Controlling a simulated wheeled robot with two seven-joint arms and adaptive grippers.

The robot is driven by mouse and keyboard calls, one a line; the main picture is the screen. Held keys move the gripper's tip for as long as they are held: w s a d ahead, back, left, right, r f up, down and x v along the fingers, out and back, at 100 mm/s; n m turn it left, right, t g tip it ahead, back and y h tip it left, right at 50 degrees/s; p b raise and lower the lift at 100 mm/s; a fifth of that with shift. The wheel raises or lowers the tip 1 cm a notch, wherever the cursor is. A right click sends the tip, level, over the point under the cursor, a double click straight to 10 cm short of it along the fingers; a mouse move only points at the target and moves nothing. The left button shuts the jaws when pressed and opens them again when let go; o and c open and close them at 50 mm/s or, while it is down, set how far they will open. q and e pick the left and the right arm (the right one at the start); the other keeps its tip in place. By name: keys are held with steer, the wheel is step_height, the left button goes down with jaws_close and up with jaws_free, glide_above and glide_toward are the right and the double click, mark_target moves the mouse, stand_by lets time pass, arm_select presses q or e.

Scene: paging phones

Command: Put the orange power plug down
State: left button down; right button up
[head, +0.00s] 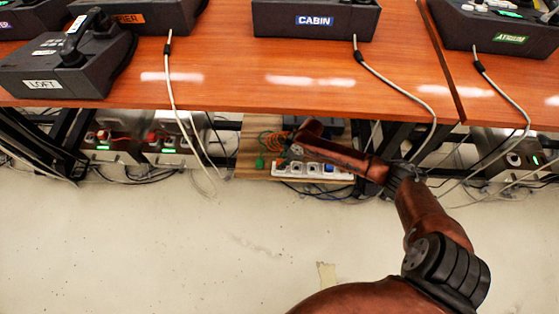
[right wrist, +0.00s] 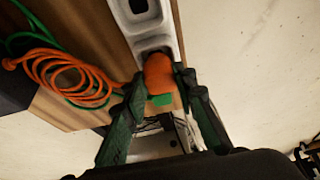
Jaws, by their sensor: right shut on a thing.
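The orange power plug (right wrist: 160,72) is between the fingers of my right gripper (right wrist: 163,84) in the right wrist view, with a small green patch at its near end. The gripper is shut on it. The plug's front end is at the white power strip (right wrist: 165,22), over or against a socket; I cannot tell whether it is seated. In the head view my right gripper (head: 292,152) is beneath the table, by the left end of the power strip (head: 312,171). The plug is not clear there. My left gripper is not in view.
A coiled orange cord (right wrist: 62,72) and green cord lie left of the strip on a wooden board (right wrist: 70,108). A green plug (head: 259,163) lies near it. The table edge (head: 230,106) is overhead, with hanging phone cables (head: 172,90). The floor (head: 150,240) in front is clear.

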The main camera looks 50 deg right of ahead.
stand_by(0.3)
steer(key=shift+f, duration=0.35)
steer(key=o, duration=1.2)
steer(key=shift+c, duration=0.2)
